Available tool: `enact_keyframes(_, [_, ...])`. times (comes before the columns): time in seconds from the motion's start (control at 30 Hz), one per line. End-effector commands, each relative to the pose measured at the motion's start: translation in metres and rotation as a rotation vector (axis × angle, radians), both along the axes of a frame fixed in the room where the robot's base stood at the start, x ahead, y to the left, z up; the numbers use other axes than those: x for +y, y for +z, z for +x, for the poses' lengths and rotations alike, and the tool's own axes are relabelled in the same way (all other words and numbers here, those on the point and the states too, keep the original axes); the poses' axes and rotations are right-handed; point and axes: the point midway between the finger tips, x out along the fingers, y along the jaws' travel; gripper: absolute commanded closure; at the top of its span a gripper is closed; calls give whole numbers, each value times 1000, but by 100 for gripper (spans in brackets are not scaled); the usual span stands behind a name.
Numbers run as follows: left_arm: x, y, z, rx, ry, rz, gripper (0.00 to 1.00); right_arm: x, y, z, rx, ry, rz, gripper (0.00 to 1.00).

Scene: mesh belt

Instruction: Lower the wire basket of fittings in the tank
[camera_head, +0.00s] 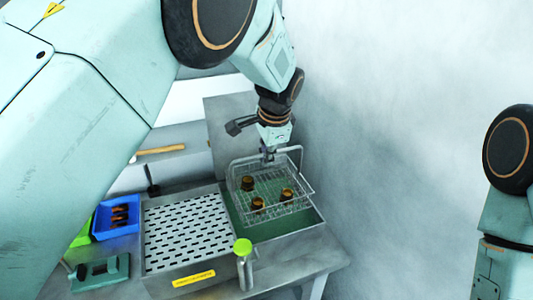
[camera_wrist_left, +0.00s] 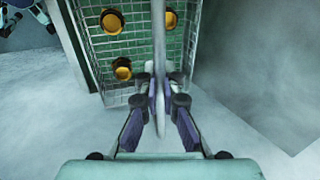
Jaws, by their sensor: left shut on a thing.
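The wire basket (camera_head: 299,203) holds three brown and brass fittings (camera_head: 258,203) and is over the green-floored tank (camera_head: 275,229) at the right of the bench. I cannot tell how deep it sits in the tank. My left gripper (camera_head: 268,152) is shut on the basket's handle at the top. In the left wrist view the fingers (camera_wrist_left: 158,92) close on the pale handle bar (camera_wrist_left: 159,42), with the basket mesh (camera_wrist_left: 90,55) and fittings beyond. Of my right arm only links show at the right edge; its gripper is out of view.
A slotted drain plate (camera_head: 187,230) lies left of the tank. A blue bin (camera_head: 116,217) with dark parts is at the left. A wall rises close on the right.

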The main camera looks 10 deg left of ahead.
Motion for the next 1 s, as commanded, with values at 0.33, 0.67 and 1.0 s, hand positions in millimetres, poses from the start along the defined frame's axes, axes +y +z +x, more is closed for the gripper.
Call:
enact_keyframes(0.33, [0, -17, 1, -3, -1, -1, 100, 0, -8, 0, 0, 0, 0, 60])
enact_keyframes(0.67, [0, -32, 1, -4, -1, -1, 100, 0, -14, 0, 0, 0, 0, 60])
enact_keyframes(1.0, [0, -48, 1, -3, 0, -1, 100, 0, -21, 0, 0, 0, 0, 60])
